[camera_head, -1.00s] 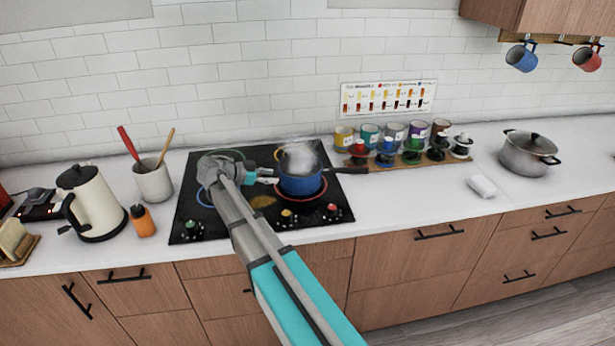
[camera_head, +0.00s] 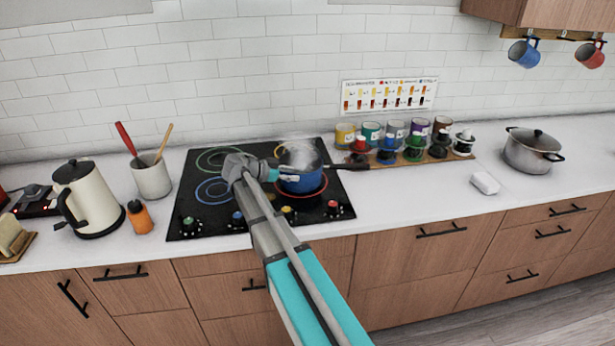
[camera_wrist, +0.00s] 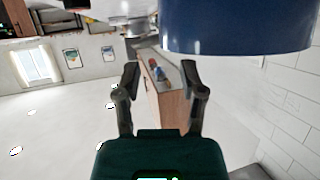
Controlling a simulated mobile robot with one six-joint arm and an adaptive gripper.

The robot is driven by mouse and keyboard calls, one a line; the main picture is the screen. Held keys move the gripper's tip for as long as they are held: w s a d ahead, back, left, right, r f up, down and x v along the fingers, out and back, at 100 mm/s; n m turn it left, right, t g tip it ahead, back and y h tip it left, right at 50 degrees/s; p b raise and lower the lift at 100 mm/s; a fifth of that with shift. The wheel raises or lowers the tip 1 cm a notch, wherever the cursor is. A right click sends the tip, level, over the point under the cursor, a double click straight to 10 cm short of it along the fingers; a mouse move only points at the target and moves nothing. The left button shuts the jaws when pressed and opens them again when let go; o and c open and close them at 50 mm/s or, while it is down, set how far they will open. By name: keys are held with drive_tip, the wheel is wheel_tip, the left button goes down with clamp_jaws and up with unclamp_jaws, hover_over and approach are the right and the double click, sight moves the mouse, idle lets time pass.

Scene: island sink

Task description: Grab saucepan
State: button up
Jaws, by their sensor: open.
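The blue saucepan (camera_head: 302,182) sits on the right front burner of the black cooktop, on a red ring, with a whitish haze over its top. Its dark handle (camera_head: 347,167) points right toward the jars. My gripper (camera_head: 288,177) is at the pan's left side, on the side away from the handle, and its tip overlaps the pan in the head view. In the wrist view my gripper (camera_wrist: 165,85) is open with nothing between its fingers. The pan's blue wall (camera_wrist: 238,28) fills the upper right there, beyond the fingertips. I cannot tell whether they touch.
The cooktop (camera_head: 205,208) has knobs along its front. A kettle (camera_head: 88,198), orange bottle (camera_head: 139,216) and utensil crock (camera_head: 151,180) stand left. Several jars stand on a wooden rack (camera_head: 462,155) at right. A lidded steel pot (camera_head: 532,155) is farther right, past a white block (camera_head: 484,184).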

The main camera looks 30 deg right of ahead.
sight(307, 174)
drive_tip(key=shift+d+f, duration=0.25)
drive_tip(key=shift+d, duration=0.25)
drive_tip(key=shift+d, duration=0.1)
drive_tip(key=shift+b+x, duration=1)
drive_tip(key=shift+x, duration=1.45)
drive_tip(key=shift+w, duration=0.2)
clamp_jaws()
